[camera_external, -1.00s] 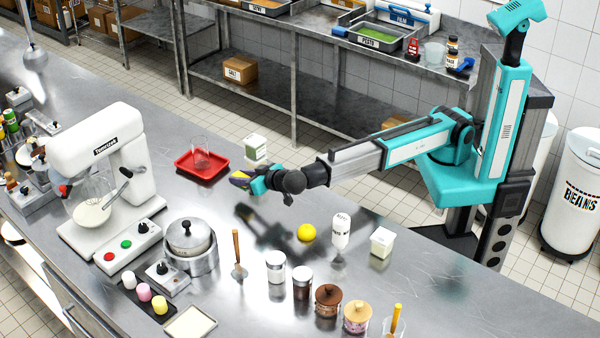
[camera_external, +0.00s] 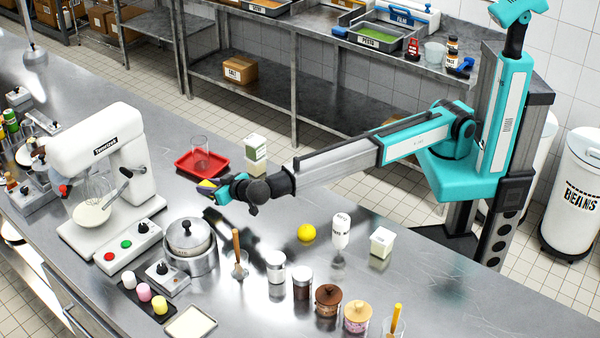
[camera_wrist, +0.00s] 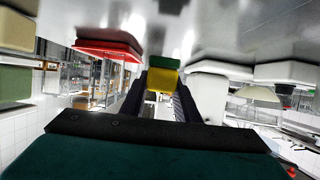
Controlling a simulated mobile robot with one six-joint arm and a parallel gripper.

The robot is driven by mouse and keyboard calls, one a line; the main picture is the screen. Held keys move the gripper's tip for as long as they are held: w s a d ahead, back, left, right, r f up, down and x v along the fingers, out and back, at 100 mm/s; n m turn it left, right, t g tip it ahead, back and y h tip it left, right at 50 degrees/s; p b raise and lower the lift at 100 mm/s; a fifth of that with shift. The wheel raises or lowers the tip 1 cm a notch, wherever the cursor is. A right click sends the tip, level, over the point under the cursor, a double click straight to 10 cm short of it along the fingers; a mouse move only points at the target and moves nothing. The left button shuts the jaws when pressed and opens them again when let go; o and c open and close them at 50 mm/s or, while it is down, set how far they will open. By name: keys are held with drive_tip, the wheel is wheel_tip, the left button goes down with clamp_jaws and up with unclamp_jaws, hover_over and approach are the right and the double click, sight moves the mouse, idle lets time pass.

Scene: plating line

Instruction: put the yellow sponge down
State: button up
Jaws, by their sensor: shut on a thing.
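The yellow sponge (camera_wrist: 163,80) has a green layer on one face and shows between the two fingers of my gripper (camera_wrist: 160,98) in the wrist view. My gripper is shut on it. In the external view the sponge (camera_external: 208,184) is a small yellow patch at the tip of my gripper (camera_external: 214,189). It is held above the steel counter (camera_external: 190,222), close to the front edge of the red tray, seemingly apart from the counter. Most of the sponge is hidden by the fingers in the external view.
The red tray (camera_external: 183,166) holds a clear glass (camera_external: 199,150). A white mixer (camera_external: 105,150) and a lidded pot (camera_external: 190,250) are to the left and front. A yellow ball (camera_external: 307,232) lies on the counter.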

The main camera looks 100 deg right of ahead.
drive_tip(key=shift+w+a+f, duration=0.15)
drive_tip(key=shift+w, duration=0.85)
drive_tip(key=shift+f+p, duration=0.85)
drive_tip(key=shift+f, duration=0.9)
drive_tip(key=shift+f, duration=0.15)
drive_tip(key=o, duration=1)
drive_tip(key=shift+r, duration=0.2)
